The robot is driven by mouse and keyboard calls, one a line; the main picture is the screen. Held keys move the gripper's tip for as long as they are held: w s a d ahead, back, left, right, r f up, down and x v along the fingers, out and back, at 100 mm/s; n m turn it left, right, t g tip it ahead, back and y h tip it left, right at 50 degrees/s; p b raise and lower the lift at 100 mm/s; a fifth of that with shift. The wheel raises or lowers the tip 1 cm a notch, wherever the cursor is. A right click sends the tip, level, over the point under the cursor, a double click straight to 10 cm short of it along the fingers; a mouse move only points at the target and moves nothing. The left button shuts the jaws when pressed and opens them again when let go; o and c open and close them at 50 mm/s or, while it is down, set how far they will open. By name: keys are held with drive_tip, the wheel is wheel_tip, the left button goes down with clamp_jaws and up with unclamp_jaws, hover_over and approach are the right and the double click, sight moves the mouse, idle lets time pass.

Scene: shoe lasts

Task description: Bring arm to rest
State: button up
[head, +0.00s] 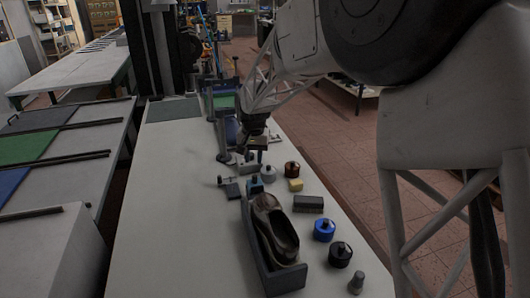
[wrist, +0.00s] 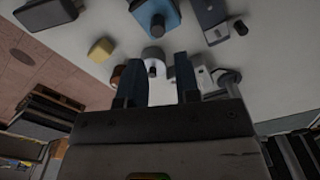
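My gripper (head: 257,148) hangs over the far part of the white bench in the head view, at the end of my arm. In the wrist view my gripper's two dark fingers (wrist: 158,66) stand apart with nothing held between them. A white round pot with a dark knob (wrist: 153,58) shows in the gap, beyond the fingertips. A dark, glossy shoe last (head: 275,228) lies in a grey open-ended holder (head: 292,279) nearer on the bench, clear of my gripper.
Right of the holder stand a blue pot (head: 324,231), a black pot (head: 340,255), a dark block (head: 308,204), a yellow block (head: 296,185), a brown pot (head: 291,169) and a grey cone (head: 356,283). The white bench's left side (head: 170,220) is bare.

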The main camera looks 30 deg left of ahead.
drive_tip(key=shift+d, duration=0.1)
drive_tip(key=s+d+r+m, duration=0.15)
drive_tip(key=d+r, duration=0.25)
drive_tip(key=d, duration=0.8)
drive_tip(key=s+d+r+t, duration=0.1)
drive_tip(key=s+d+r, duration=0.25)
drive_tip(key=d, duration=0.85)
drive_tip(key=s+d+r+m, duration=0.15)
drive_tip(key=d+r, duration=0.35)
drive_tip(key=d, duration=0.7)
drive_tip(key=s+d+f+m+t, duration=0.1)
drive_tip(key=s+d+f, duration=0.1)
drive_tip(key=s+d, duration=2.1)
drive_tip(key=shift+s+d+f+m+t, duration=0.3)
drive_tip(key=shift+s+f+m, duration=0.1)
drive_tip(key=shift+s, duration=0.5)
